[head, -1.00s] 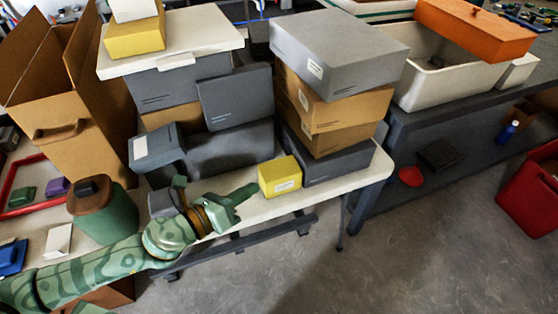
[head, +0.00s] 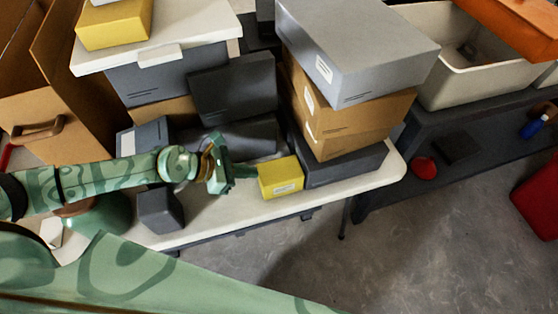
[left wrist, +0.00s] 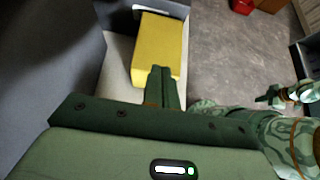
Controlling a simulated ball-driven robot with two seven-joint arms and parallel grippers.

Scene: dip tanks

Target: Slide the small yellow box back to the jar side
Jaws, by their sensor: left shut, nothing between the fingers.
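The small yellow box (head: 281,177) stands on the white table near its front right edge, against a dark grey box; it also shows in the left wrist view (left wrist: 157,48). My left gripper (head: 247,171) is shut and empty, its fingertips at the box's left side, the jar side. In the left wrist view the fingertips (left wrist: 161,72) overlap the box's near edge; I cannot tell if they touch it. The green jar (head: 103,214) is at the left, largely hidden behind my left arm. My right gripper (left wrist: 268,98) shows small at the right of the wrist view, its jaws unclear.
A stack of grey and brown boxes (head: 355,55) rises behind the yellow box. Another yellow box (head: 114,24) sits high at the back left. The table front (head: 225,208) is bare between.

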